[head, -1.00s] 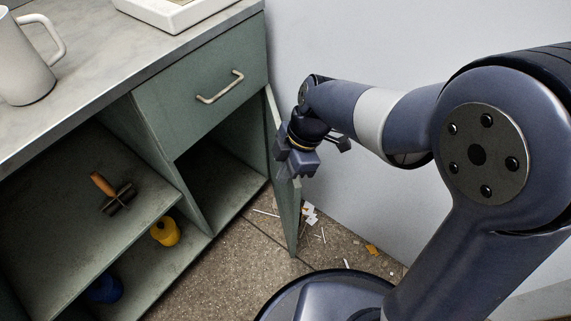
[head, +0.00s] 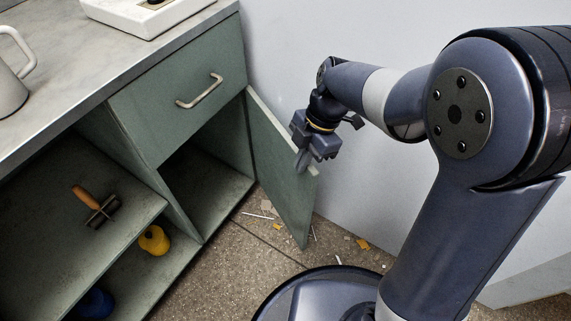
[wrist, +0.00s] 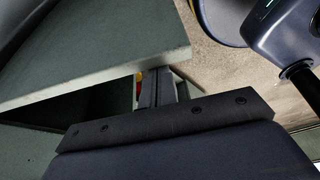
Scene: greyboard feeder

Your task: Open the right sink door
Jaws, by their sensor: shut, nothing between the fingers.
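The right sink door (head: 281,168) is a green panel hinged at the cabinet's right side. It stands ajar, swung outward, and the compartment behind it shows. My gripper (head: 303,166) is shut and empty at the door's free upper edge, overlapping its inner face in the head view. In the wrist view the door (wrist: 110,50) fills the upper left, and my shut fingers (wrist: 157,88) are close beside its edge. I cannot tell whether they touch it.
A drawer with a handle (head: 200,91) is above the opening. Open shelves at left hold an orange-handled tool (head: 95,205) and a yellow item (head: 154,240). Small scraps (head: 268,209) lie on the floor. A pale wall (head: 400,30) stands behind my arm.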

